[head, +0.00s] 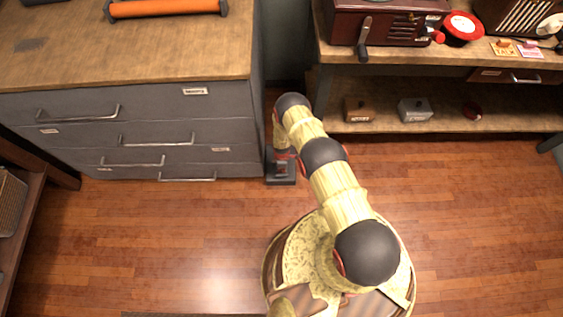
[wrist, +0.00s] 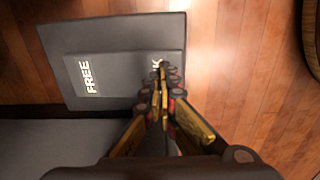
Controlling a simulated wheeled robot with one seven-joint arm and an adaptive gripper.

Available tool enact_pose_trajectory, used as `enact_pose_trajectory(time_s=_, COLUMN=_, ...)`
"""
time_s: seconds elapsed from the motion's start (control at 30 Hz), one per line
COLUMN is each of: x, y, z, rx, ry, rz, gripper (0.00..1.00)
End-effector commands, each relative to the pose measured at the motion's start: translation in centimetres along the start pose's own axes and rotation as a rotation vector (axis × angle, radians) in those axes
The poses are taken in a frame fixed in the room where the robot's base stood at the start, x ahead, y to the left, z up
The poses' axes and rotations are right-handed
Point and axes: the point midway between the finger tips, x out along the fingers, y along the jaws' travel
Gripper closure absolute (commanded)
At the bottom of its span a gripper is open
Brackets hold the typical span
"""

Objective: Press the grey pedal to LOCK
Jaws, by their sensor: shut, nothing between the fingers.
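The grey pedal (wrist: 120,75) sits on a dark base plate (wrist: 110,27) on the wooden floor in the wrist view. A white FREE label (wrist: 87,76) is at its left end. At its right end a label shows only a final K, the rest hidden behind my fingers. My gripper (wrist: 163,72) is shut and empty, its fingertips over that right end. I cannot tell whether they touch the pedal. In the head view the base plate (head: 281,180) stands beside the grey drawer cabinet's right corner, with my arm reaching down over it and hiding part of the pedal.
The grey drawer cabinet (head: 150,135) with a wooden top stands close on the left of the pedal. A shelf bench (head: 440,122) with small boxes is at the right. Open wooden floor (head: 180,235) lies in front.

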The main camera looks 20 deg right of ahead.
Motion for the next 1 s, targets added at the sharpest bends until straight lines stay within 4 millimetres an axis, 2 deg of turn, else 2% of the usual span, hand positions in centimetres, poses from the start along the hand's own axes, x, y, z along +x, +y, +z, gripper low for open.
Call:
enact_pose_trajectory(time_s=0.2, x=0.8, y=-0.1, z=0.0, rx=0.0, ry=0.0, rz=0.0, gripper=1.0)
enact_pose_trajectory(time_s=0.5, x=0.6, y=0.0, z=0.0, rx=0.0, ry=0.0, rz=0.0, gripper=1.0)
enact_pose_trajectory(time_s=1.0, x=-3.9, y=0.0, z=0.0, rx=0.0, ry=0.0, rz=0.0, gripper=1.0)
